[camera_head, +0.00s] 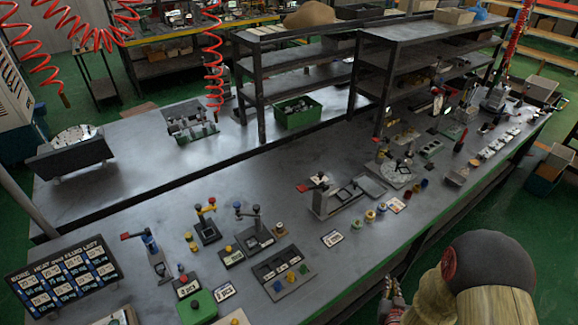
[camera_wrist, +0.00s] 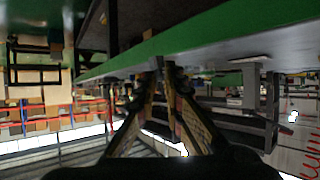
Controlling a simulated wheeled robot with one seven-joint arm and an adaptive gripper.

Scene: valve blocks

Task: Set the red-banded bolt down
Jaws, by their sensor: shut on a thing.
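My gripper (camera_head: 391,287) is low at the front edge of the bench in the head view, beyond my arm. In the wrist view my gripper (camera_wrist: 166,72) has its two fingers converging to a narrow gap, with a thin dark piece between the tips. I take this for the red-banded bolt, but its red band cannot be made out. The gripper is apart from the bench top (camera_head: 350,270), outside its green front edge. The wrist view is tilted over, with the green edge (camera_wrist: 190,36) running above the fingertips.
Valve fixtures, such as the block with a grey slide (camera_head: 345,195), stand along the bench. A three-slot dark tray (camera_head: 281,271), a green box (camera_head: 197,307) and a sign board (camera_head: 63,273) are at the left front. Bare bench lies right of the tray. Shelving (camera_head: 300,70) stands behind.

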